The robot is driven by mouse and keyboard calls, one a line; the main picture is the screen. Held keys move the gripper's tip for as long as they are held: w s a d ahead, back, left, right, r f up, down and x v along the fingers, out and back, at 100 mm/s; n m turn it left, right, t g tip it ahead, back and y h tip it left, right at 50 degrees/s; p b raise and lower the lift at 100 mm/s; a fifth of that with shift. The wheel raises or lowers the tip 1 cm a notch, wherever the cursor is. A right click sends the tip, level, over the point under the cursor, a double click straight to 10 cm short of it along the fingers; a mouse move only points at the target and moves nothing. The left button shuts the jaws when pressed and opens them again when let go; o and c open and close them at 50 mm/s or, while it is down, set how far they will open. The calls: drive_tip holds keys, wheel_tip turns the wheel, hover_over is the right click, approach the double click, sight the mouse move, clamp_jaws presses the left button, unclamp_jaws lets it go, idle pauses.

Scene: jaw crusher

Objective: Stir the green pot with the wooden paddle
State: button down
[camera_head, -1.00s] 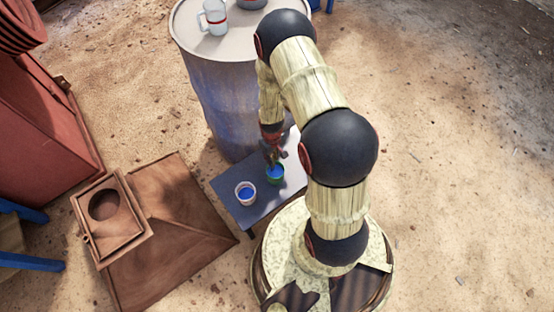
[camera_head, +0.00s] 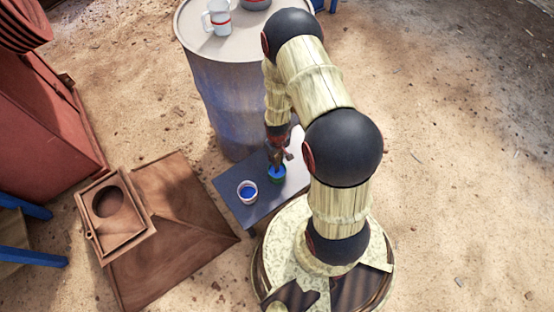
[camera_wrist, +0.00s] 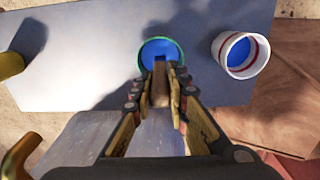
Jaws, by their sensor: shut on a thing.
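The green pot (camera_head: 277,174) stands on a low grey table and holds blue contents. It also shows in the wrist view (camera_wrist: 160,43), where its green rim surrounds the blue. My gripper (camera_head: 278,152) is above the pot and points down at it. In the wrist view my gripper (camera_wrist: 158,95) is shut on the wooden paddle (camera_wrist: 160,85), a brown stick between the fingers. The paddle's far end reaches over the pot's opening and overlaps the blue. I cannot tell how deep its tip sits.
A white cup with a red band and blue contents (camera_head: 247,191) stands beside the pot on the grey table (camera_head: 232,186). A large drum (camera_head: 222,95) with a white mug (camera_head: 219,18) stands behind. A rusty metal piece (camera_head: 165,235) lies on the sand at left.

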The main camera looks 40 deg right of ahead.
drive_tip(key=shift+r+p, duration=3.1)
drive_tip(key=shift+r, duration=1.35)
drive_tip(key=shift+r+p, duration=1.85)
drive_tip(key=shift+r, duration=0.65)
